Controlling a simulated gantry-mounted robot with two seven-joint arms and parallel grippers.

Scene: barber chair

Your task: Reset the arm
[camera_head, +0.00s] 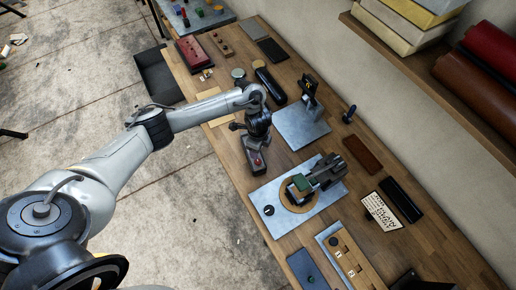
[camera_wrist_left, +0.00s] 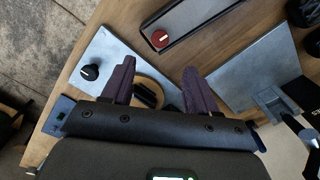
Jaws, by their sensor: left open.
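I cannot tell which item the task calls the arm. A dark jointed device (camera_head: 325,172) with a green block (camera_head: 300,182) reaches over a round wooden disc (camera_head: 291,200) on a metal plate (camera_head: 262,194). The disc shows partly in the wrist view (camera_wrist_left: 148,82). A black upright fixture (camera_head: 310,88) stands on a second metal plate (camera_head: 298,128). My left gripper (camera_head: 258,128) is above the bench's left side; its fingers are unclear in the head view. In the wrist view the gripper (camera_wrist_left: 158,78) is open, with nothing seen held between its fingers.
A grey rail with a red knob (camera_wrist_left: 160,38) lies between the plates. A black knob (camera_wrist_left: 88,72) is on the disc's plate. A brown block (camera_head: 362,155), a black case (camera_head: 401,200) and a lettered card (camera_head: 381,211) lie to the right. A shelf (camera_head: 420,80) overhangs the wall side.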

